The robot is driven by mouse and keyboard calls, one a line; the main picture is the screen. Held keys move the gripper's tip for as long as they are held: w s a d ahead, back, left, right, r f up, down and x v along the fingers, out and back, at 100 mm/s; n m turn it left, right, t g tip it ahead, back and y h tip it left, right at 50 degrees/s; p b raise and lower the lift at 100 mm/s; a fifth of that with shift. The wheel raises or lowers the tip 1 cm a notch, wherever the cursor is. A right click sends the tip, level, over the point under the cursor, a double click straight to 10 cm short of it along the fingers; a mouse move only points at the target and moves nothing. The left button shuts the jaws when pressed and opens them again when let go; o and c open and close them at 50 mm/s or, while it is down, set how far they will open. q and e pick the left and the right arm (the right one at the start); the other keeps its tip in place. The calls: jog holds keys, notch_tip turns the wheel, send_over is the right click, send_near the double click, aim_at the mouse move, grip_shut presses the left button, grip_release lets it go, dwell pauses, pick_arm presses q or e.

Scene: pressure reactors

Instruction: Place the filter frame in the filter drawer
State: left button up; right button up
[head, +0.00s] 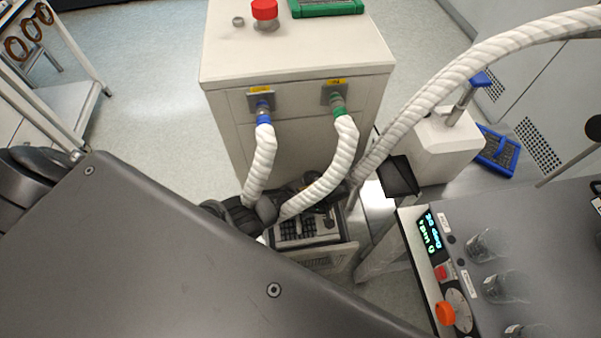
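A green-rimmed filter frame (327,6) with dark mesh lies on top of the white cabinet (300,50), cut by the top picture edge. A blue-rimmed frame (497,151) with dark mesh lies at the right, beside a white unit. Low in front of the cabinet is what looks like the pulled-out filter drawer (338,257), with a grille front and a dark gridded insert inside. My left gripper (268,210) appears as dark parts at the drawer's left, partly behind the hoses and my own arm. Its fingers are not clear. My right gripper is not in view.
Two white ribbed hoses (262,165) hang from the cabinet front over the drawer area. Another thick hose (450,80) arcs to the upper right. A grey bench device (520,240) with a lit display and glass vessels stands at right. Open floor lies left of the cabinet.

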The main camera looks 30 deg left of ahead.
aim_at(312, 218)
pick_arm(q)
jog(key=shift+r, duration=0.25)
jog(key=p+v, duration=0.2)
jog(key=v, duration=0.9)
jog(key=shift+d+r+p, duration=0.15)
jog(key=shift+r+p, duration=0.15)
jog(key=shift+r, duration=0.05)
jog(key=shift+w, duration=0.1)
